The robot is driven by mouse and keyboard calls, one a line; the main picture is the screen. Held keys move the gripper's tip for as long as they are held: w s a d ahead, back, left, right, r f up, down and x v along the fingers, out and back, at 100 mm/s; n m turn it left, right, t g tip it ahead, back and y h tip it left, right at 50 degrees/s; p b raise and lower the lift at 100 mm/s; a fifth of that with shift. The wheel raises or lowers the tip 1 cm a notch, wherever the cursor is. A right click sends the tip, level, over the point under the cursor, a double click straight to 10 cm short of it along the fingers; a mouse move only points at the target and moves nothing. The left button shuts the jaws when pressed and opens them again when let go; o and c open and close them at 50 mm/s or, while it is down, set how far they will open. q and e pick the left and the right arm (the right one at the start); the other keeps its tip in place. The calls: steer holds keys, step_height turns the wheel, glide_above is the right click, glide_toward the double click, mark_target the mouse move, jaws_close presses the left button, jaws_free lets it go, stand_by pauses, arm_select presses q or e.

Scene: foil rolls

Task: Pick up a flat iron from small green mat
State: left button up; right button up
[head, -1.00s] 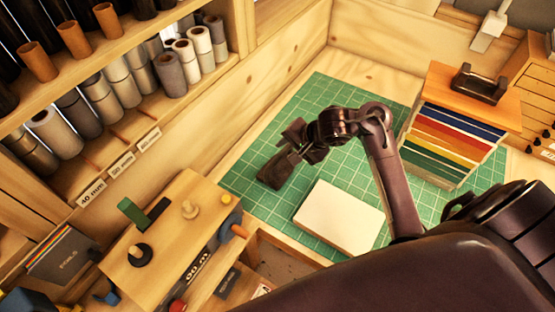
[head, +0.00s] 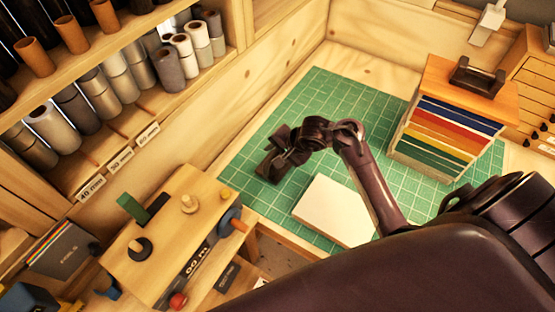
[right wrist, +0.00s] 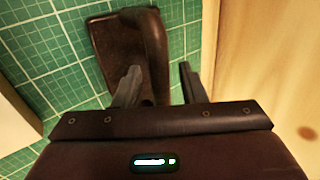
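A dark brown flat iron (head: 268,168) rests on the green gridded mat (head: 318,100), left of a white block. In the right wrist view the flat iron (right wrist: 107,45) shows a flat plate and a curved handle. My right gripper (head: 284,153) is low over the iron and partly covers it in the head view. In the right wrist view its two fingers (right wrist: 158,85) are apart, with the handle between them. I cannot tell whether they touch it. My left gripper is not in view.
A white block (head: 335,211) lies on the mat beside my right arm. A case of coloured sheets (head: 445,130) with a dark handled object (head: 478,78) on top stands at right. A wooden wall is close left of the mat. Shelves of rolls (head: 90,85) stand further left.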

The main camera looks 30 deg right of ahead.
jaws_close()
stand_by(1.1)
steer(key=shift+w+r, duration=0.1)
steer(key=shift+r, duration=0.05)
